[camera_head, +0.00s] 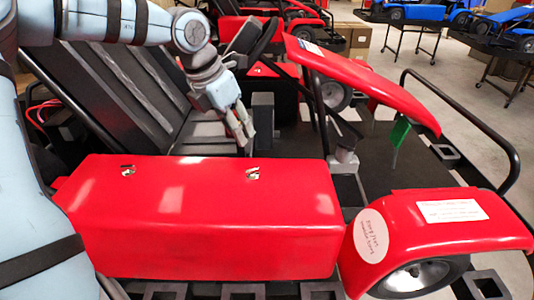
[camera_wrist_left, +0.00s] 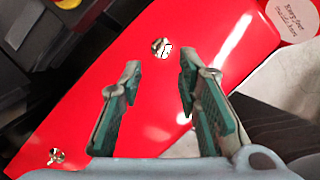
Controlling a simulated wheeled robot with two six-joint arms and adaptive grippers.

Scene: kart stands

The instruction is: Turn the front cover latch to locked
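The long red side cover (camera_head: 200,235) carries two small silver latches on its top. The front latch (camera_head: 252,173) is nearer the right end, and the rear latch (camera_head: 128,170) is further left. My left gripper (camera_head: 244,140) is above the cover's far edge, just beyond the front latch, with its fingers pointing down. In the left wrist view, the front latch (camera_wrist_left: 160,47) lies beyond and between the open green-padded fingers (camera_wrist_left: 158,85), apart from them. The rear latch (camera_wrist_left: 56,155) is at lower left. Which way the front latch is turned is too small to tell.
Black seats (camera_head: 130,95) lie behind the cover under my left arm. A red fender (camera_head: 440,225) with a round label (camera_head: 371,236) and a wheel is at right. A raised red panel (camera_head: 360,80) and grey post (camera_head: 343,165) stand right of the gripper.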

